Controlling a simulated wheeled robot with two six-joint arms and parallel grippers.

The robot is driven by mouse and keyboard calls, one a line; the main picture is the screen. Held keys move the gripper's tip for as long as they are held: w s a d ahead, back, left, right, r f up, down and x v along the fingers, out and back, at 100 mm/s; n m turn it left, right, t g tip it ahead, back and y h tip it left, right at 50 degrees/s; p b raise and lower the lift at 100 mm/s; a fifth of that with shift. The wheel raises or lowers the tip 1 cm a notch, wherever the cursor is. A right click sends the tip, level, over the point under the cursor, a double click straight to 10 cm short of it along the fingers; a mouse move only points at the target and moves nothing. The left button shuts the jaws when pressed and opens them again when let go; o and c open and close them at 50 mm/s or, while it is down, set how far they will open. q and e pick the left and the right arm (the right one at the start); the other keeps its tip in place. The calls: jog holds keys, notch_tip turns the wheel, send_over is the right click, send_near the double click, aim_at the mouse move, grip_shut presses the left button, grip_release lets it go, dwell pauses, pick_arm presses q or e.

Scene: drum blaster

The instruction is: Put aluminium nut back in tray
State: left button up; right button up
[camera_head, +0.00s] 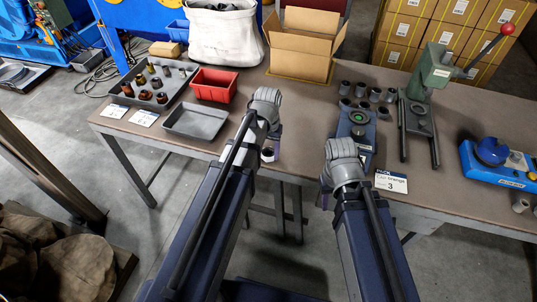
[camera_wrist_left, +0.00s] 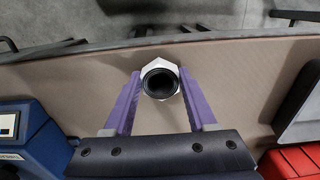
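The aluminium nut (camera_wrist_left: 147,68) is a pale hexagonal ring with a dark round hole, near the table's front edge. It also shows in the head view (camera_head: 267,155), just below my left gripper (camera_head: 272,143). In the left wrist view the two purple fingers of my left gripper (camera_wrist_left: 160,80) stand on either side of the nut; I cannot tell whether they press on it. A shallow grey tray (camera_head: 195,122) lies empty to the left. A larger grey tray (camera_head: 128,99) holds several brown and brass-coloured fittings. My right gripper (camera_head: 345,160) is by the blue fixture, its fingers hidden.
A red bin (camera_head: 213,85) stands behind the empty tray. A blue fixture (camera_head: 356,127) and a green press (camera_head: 430,72) stand to the right, with several grey cylinders (camera_head: 361,90) nearby. An open cardboard box (camera_head: 302,43) is at the back. The table between bin and fixture is clear.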

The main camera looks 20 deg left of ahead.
pick_arm(q)
grip_shut()
dwell(0.3)
notch_tip(320, 180, up, 10)
jog(key=p, duration=1)
